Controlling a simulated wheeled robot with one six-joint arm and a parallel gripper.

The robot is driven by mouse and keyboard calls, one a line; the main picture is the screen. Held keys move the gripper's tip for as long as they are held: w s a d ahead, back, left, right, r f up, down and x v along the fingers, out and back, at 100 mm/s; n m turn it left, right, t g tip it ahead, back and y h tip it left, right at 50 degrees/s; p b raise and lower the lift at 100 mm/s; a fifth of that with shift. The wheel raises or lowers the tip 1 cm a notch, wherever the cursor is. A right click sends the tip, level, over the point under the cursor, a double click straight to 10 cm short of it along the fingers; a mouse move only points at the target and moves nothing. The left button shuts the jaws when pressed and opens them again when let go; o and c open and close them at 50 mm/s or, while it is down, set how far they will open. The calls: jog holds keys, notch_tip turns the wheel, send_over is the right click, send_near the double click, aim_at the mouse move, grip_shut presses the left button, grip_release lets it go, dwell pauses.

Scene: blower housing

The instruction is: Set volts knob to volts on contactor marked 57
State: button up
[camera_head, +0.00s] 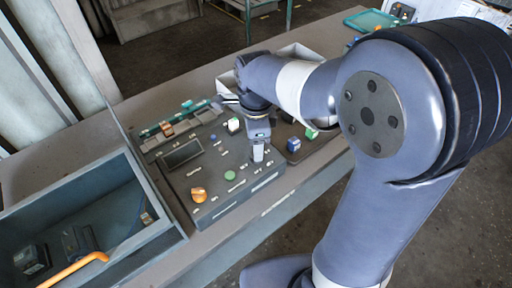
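A dark control panel (215,208) lies on the bench, with a small dark display window (180,154), an orange knob (198,195) and a round green button (230,175). Its labels are too small to read, so I cannot tell which control is the volts knob. My gripper (258,153) points down over the right part of the panel and hides what is beneath it. I cannot tell whether its fingers are apart or touching something. No contactor marked 57 can be made out; dark block-shaped parts (30,258) lie in the bin at left, their marks unreadable.
The open grey bin (165,222) also holds an orange bent handle (75,268). A blue-and-white block (293,144) and a green-and-white piece (311,133) are right of my gripper. A teal tray (370,20) lies at the far end. The bench (290,187) is bare along its front edge.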

notch_tip(320, 180, up, 7)
jog(key=shift+r, duration=0.2)
dwell(0.3)
notch_tip(320, 180, down, 11)
jog(key=shift+r, duration=0.1)
dwell(0.3)
jog(key=shift+n, duration=0.3)
